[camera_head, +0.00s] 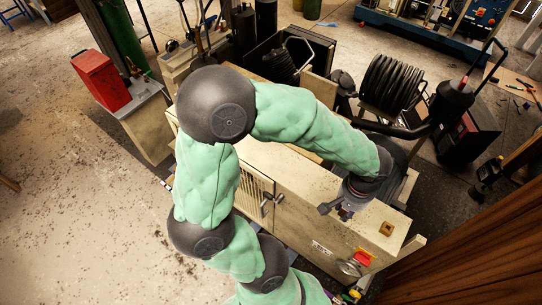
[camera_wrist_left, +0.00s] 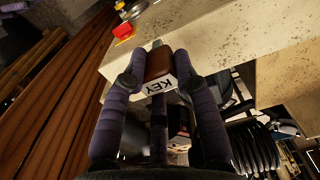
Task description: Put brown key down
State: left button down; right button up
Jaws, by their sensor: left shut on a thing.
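My left gripper (camera_head: 343,207) is over the top of the beige cabinet (camera_head: 300,190), near its right end. In the left wrist view its fingers (camera_wrist_left: 159,82) are shut on the brown key (camera_wrist_left: 158,62), a brown block with a white label reading "KEY". The key is in front of the cabinet's pale edge in that view; whether it touches the cabinet cannot be told. My right gripper is in neither view.
A red switch on yellow (camera_head: 363,258) is on the cabinet's front right; it also shows in the wrist view (camera_wrist_left: 123,30). A small brown square (camera_head: 386,229) is on the cabinet top. A black hose reel (camera_head: 390,85) stands behind. Brown slatted wood (camera_head: 470,255) borders the right.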

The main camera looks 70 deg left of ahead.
pick_arm(q)
jog(key=shift+s+a+r, duration=0.1)
jog(key=shift+s+a, duration=0.1)
jog(key=shift+s, duration=0.1)
jog(key=shift+w+a+f+b, duration=0.2)
jog(key=shift+w+a+f, duration=1.5)
jog(key=shift+f, duration=0.5)
jog(key=shift+w+a+f+b, duration=0.25)
jog(key=shift+w+a+f, duration=1.35)
jog(key=shift+f, duration=0.55)
jog(key=shift+w+a+f+b, duration=0.2)
jog(key=shift+w+a+f, duration=1.25)
jog(key=shift+a+f, duration=0.6)
jog(key=shift+d+f, duration=0.1)
jog(key=shift+d, duration=0.05)
jog(key=shift+f, duration=0.2)
jog(key=c, duration=0.9)
grip_release()
jog(key=shift+c, duration=0.2)
